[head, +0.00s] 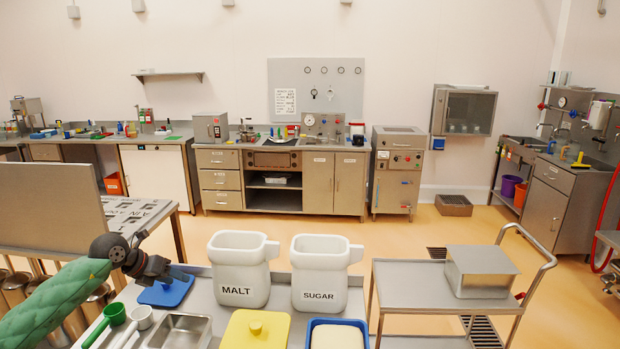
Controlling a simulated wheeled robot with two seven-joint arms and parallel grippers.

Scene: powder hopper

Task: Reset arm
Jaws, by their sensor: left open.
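My left arm, in a green sleeve, comes in from the lower left of the head view. Its dark left gripper (172,271) is open above a blue lid (165,292) with a knob on the metal table. The gripper partly covers the lid, and I cannot tell whether it touches it. My right gripper is not in view.
White MALT (240,270) and SUGAR (320,273) jugs stand right of the gripper. A yellow lid (256,331), a blue-rimmed tub (337,335), a steel pan (180,331) and green (113,314) and white (142,318) scoops lie in front. A cart with a steel box (481,271) stands right.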

